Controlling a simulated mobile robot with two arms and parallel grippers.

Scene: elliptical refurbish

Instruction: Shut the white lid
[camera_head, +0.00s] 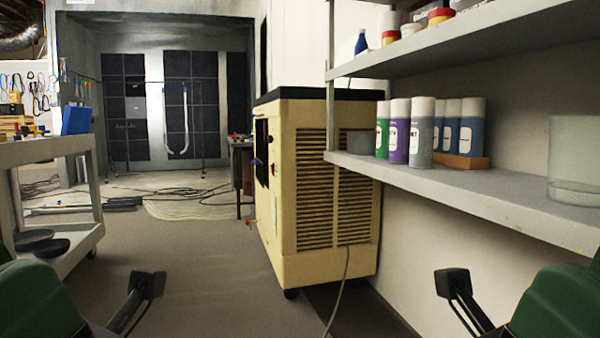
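I cannot make out a white lid in the head view. A clear, glass-like container (575,165) stands on the lower grey shelf at the far right, cut off by the picture edge. I cannot tell whether it has a lid. A dark fingertip of my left gripper (147,284) shows at the bottom left, over the floor. A dark fingertip of my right gripper (452,283) shows at the bottom right, below the shelf. Neither touches anything that I can see. The rest of both grippers is hidden or out of frame, so their opening does not show.
Several spray cans (421,131) stand on the lower shelf (470,187). An upper shelf (480,38) holds more containers. A cream machine (330,190) with slatted vents stands ahead. A grey cart (60,150) is at left. The floor (200,260) between cart and machine is clear; cables lie farther back.

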